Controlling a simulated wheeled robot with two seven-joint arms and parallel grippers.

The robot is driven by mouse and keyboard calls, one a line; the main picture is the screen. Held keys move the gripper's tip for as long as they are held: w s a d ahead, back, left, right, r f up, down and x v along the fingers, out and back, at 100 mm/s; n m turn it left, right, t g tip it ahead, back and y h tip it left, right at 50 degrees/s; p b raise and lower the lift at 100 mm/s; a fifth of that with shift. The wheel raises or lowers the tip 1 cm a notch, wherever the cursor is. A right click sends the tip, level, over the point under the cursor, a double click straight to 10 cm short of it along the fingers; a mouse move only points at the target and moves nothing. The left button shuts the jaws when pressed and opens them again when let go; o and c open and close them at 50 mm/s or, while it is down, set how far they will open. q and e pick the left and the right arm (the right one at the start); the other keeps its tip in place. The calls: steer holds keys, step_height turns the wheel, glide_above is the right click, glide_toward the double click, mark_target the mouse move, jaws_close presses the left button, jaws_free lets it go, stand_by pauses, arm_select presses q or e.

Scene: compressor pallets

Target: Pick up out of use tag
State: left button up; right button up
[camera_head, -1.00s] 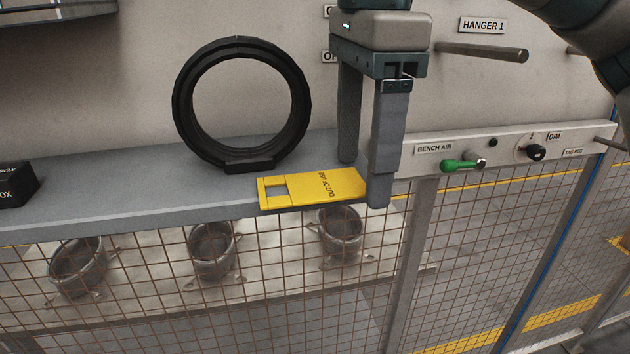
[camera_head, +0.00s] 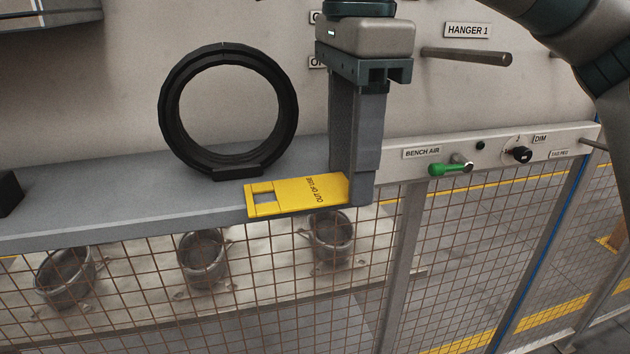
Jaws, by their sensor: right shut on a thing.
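The yellow out of use tag (camera_head: 290,195) lies flat at the front edge of the grey shelf (camera_head: 100,205), with its slotted end to the left. My right gripper (camera_head: 355,190) points down at the tag's right end, its fingers close together and shut on that end. The gripper hides the tag's right tip. I cannot tell whether the tag is lifted off the shelf. My left gripper is not in view.
A black ring on a foot (camera_head: 228,112) stands on the shelf just behind the tag. A hanger peg (camera_head: 466,55) sticks out at the upper right. A green-handled valve (camera_head: 450,169) and a black knob (camera_head: 519,154) sit on the rail. Wire mesh (camera_head: 290,300) hangs below the shelf.

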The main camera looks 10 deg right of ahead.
steer(key=shift+r, duration=0.15)
steer(key=shift+r+b, duration=0.45)
steer(key=shift+r, duration=0.2)
step_height(320, 180, up, 2)
steer(key=shift+r+b, duration=0.15)
steer(key=shift+b, duration=0.45)
steer(key=w+d+r, duration=0.1)
steer(key=d+r, duration=0.2)
steer(key=d, duration=0.2)
steer(key=w+d+r+p, duration=0.1)
steer(key=d+r, duration=0.3)
steer(key=d, duration=0.2)
steer(key=shift+w+d, duration=0.2)
steer(key=shift+d, duration=0.05)
